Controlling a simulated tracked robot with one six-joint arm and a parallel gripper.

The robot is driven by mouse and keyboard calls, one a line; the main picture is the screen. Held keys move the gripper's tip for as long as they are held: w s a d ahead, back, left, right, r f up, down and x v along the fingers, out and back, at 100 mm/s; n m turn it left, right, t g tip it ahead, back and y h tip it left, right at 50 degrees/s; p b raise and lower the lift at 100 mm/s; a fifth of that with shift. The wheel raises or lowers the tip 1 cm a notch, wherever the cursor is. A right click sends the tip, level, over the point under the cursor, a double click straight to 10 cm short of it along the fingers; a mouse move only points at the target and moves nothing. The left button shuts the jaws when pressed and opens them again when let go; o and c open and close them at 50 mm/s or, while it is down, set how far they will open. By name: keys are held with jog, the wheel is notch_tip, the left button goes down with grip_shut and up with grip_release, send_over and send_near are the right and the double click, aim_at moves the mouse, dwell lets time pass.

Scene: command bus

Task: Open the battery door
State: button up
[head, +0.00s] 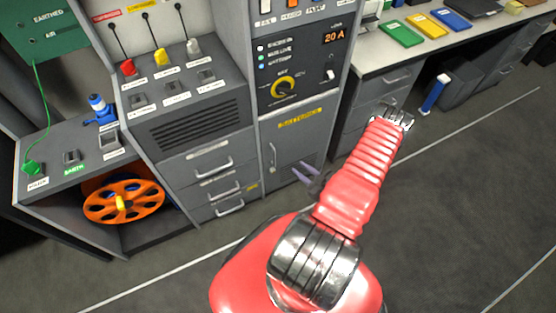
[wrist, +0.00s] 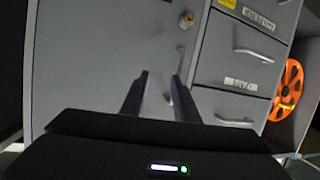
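The battery door (head: 292,150) is a grey cabinet door with a yellow label at its top. It looks closed. Its upright metal handle (head: 272,156) is near the door's left edge. In the wrist view the door (wrist: 105,60) fills the left and middle, and a round metal end of the handle (wrist: 187,20) shows at upper right. My gripper (head: 296,172) is in front of the door, right of the handle and apart from it. In the wrist view my gripper (wrist: 158,88) has its two dark fingers apart with nothing held between them. The right finger overlaps the handle's lower part.
Several drawers (head: 212,165) with bar handles are left of the door, and an orange reel (head: 123,201) is farther left. A control panel (head: 300,60) is above. A desk (head: 385,50) stands at right. The grey floor (head: 450,200) at right is clear.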

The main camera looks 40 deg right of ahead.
jog(key=s+a+m+t, duration=0.1)
jog(key=s+a+t, duration=0.2)
jog(key=a, duration=0.2)
jog(key=shift+s+a+r+h, duration=0.15)
jog(key=shift+a+h, duration=0.15)
jog(key=shift+w, duration=0.2)
jog(key=w+d, duration=0.1)
jog(key=w, duration=1.2)
jog(key=shift+w+d, duration=0.15)
jog(key=shift+w, duration=0.1)
jog(key=shift+c, duration=0.4)
grip_shut()
